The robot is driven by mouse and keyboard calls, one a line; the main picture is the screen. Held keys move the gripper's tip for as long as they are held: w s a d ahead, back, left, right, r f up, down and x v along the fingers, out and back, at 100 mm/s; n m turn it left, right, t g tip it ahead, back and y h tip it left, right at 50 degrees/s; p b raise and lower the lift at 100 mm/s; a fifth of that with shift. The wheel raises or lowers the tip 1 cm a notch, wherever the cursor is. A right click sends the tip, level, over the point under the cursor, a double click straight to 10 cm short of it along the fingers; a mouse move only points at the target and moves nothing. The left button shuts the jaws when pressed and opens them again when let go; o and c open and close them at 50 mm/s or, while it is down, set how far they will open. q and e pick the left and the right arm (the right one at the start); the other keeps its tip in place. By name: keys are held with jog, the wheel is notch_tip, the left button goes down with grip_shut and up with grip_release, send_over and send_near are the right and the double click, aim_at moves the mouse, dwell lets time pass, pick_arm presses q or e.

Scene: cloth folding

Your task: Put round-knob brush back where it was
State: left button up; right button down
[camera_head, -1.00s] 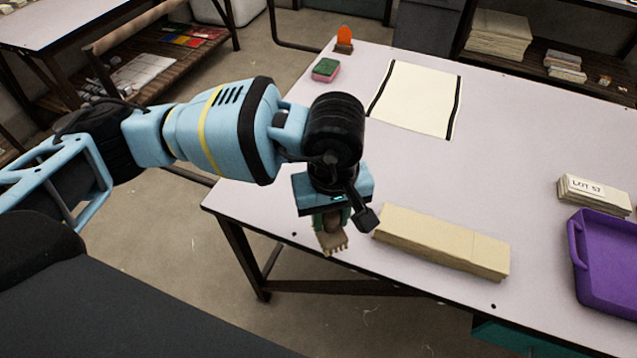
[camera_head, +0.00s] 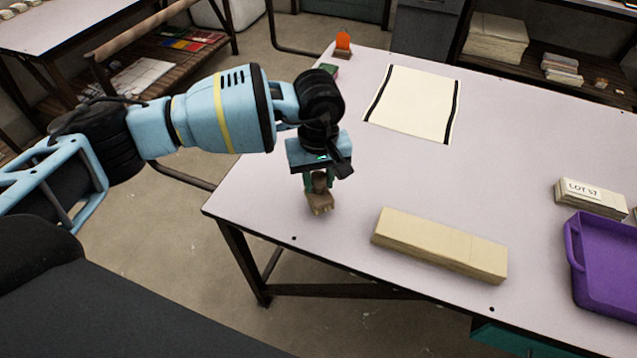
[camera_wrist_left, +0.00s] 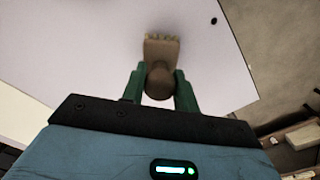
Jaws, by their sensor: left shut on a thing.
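The round-knob brush (camera_head: 320,203) is a small brown brush with pale bristles. My left gripper (camera_head: 318,182) is shut on it, with the bristle end pointing down over the table's near-left part. In the left wrist view the brush's round knob (camera_wrist_left: 160,82) sits between the two green fingers of my left gripper (camera_wrist_left: 160,88), and its flat bristle end (camera_wrist_left: 161,47) points away from the gripper. I cannot tell whether the bristles touch the table. My right gripper is not in view.
The white table (camera_head: 270,195) is clear around the brush. A folded beige cloth (camera_head: 440,245) lies to the right near the front edge. A cream sheet with black edges (camera_head: 413,103), an orange item (camera_head: 343,40), a LOT 57 stack (camera_head: 590,197) and a purple tray (camera_head: 612,275) are farther off.

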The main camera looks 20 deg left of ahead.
pick_arm(q)
jog(key=shift+f, duration=0.95)
jog(key=shift+f, duration=0.2)
jog(key=o, duration=0.9)
jog(key=shift+r, duration=0.1)
notch_tip(320, 180, up, 12)
jog(key=shift+r, duration=0.1)
